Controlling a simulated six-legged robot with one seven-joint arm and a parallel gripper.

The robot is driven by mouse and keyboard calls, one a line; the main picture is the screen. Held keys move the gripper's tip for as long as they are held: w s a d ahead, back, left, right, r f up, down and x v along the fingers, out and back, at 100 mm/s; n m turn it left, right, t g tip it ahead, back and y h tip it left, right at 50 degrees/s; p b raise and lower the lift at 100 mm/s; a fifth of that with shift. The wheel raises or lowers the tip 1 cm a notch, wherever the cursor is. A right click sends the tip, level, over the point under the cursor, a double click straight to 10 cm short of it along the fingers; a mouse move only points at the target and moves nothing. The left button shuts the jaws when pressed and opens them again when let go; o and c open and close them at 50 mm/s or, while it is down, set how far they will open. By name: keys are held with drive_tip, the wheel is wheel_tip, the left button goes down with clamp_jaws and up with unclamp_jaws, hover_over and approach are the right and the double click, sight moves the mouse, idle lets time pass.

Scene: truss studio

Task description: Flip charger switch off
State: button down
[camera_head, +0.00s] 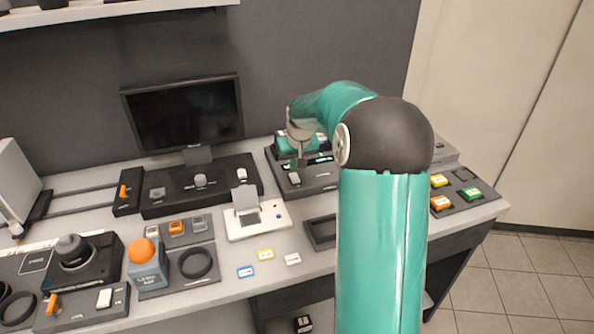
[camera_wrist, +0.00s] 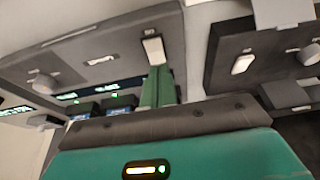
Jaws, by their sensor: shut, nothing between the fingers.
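The charger (camera_head: 318,187) is a dark grey unit on the bench, right of the monitor, with small lit green displays. Its white rocker switch (camera_head: 294,179) sits at its front left. In the wrist view the charger (camera_wrist: 110,42) fills the upper left, and the switch (camera_wrist: 153,50) is at top centre. My gripper (camera_head: 300,163) is over the charger, just behind the switch. In the wrist view my gripper's green fingers (camera_wrist: 158,85) are together and empty, their tips close to the switch. I cannot tell whether they touch it. The switch's tilt is unclear.
A dark panel (camera_head: 205,190) with a knob and another white switch stands left of the charger, below the monitor (camera_head: 185,113). A white device (camera_head: 258,222) and an empty dark tray (camera_head: 320,233) lie in front. Coloured buttons (camera_head: 440,202) are at right. My arm hides part of the bench.

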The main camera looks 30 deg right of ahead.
sight(294, 175)
drive_tip(key=v, duration=0.9)
drive_tip(key=shift+s+r, duration=0.15)
drive_tip(key=shift+r, duration=0.05)
drive_tip(key=x, duration=1.4)
drive_tip(key=shift+w+d+r, duration=0.1)
drive_tip(key=shift+w+d, duration=0.25)
drive_tip(key=shift+d, duration=0.05)
drive_tip(key=shift+f, duration=0.25)
